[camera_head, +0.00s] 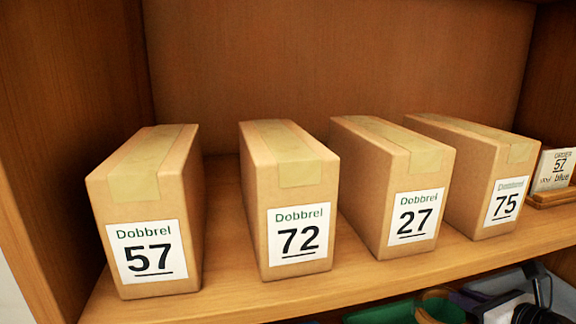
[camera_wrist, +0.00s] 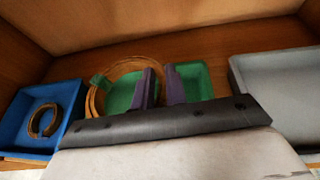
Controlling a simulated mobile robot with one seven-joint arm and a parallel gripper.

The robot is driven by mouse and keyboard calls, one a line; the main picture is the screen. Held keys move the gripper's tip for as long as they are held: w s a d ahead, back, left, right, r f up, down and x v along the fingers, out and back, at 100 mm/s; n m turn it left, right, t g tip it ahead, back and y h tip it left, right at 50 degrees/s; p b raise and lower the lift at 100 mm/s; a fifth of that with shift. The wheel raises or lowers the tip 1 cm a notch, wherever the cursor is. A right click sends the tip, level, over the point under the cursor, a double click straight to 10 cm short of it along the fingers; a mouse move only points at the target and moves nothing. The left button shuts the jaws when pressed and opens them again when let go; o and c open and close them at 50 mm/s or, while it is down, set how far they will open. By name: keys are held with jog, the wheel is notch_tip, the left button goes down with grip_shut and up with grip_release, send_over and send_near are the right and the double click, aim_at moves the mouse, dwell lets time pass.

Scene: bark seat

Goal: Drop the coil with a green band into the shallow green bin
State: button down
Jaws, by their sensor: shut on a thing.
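The coil with a green band (camera_wrist: 127,64) is a large tan ring, with its green band (camera_wrist: 101,81) on the left side. My gripper (camera_wrist: 163,87) has dark purple fingers, shut on the ring's right side. In the wrist view the coil overlaps the shallow green bin (camera_wrist: 204,80); its height above the bin is unclear. In the head view, only part of the green bin (camera_head: 385,313) and a tan curved piece of the coil (camera_head: 432,294) show at the bottom edge.
A blue bin (camera_wrist: 20,112) with a smaller brown coil (camera_wrist: 35,122) stands at the left, a grey bin (camera_wrist: 280,72) at the right. On the shelf above are boxes 57 (camera_head: 150,220), 72 (camera_head: 296,205), 27 (camera_head: 405,180) and 75 (camera_head: 495,180), plus an order card (camera_head: 555,168).

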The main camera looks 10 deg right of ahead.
jog(key=shift+f, duration=0.15)
jog(key=c, duration=1.3)
grip_release()
jog(key=shift+c, duration=0.2)
jog(key=shift+d, duration=0.1)
